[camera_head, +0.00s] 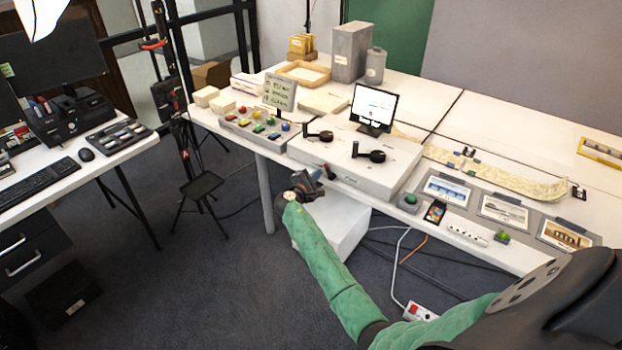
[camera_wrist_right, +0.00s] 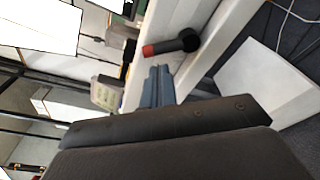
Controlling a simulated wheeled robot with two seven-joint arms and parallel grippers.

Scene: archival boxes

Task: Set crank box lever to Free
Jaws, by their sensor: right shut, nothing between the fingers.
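The crank box (camera_head: 350,182) is a low white box on the front edge of the long table, with two black cranks (camera_head: 372,155) on top. Its lever (camera_head: 330,172) is a small dark handle on the front face. In the right wrist view the lever (camera_wrist_right: 178,44) is black with a red tip and sticks out from the white box face (camera_wrist_right: 215,30). My right gripper (camera_head: 314,178) is shut and empty, just in front of the box beside the lever. Its blue-grey fingers (camera_wrist_right: 158,75) point towards the box near the lever. Any lever position labels are not readable. My left gripper is out of view.
A button panel (camera_head: 262,130) with coloured knobs stands left of the box. A small monitor (camera_head: 373,106) stands behind it. A white block (camera_head: 335,225) stands below the table edge.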

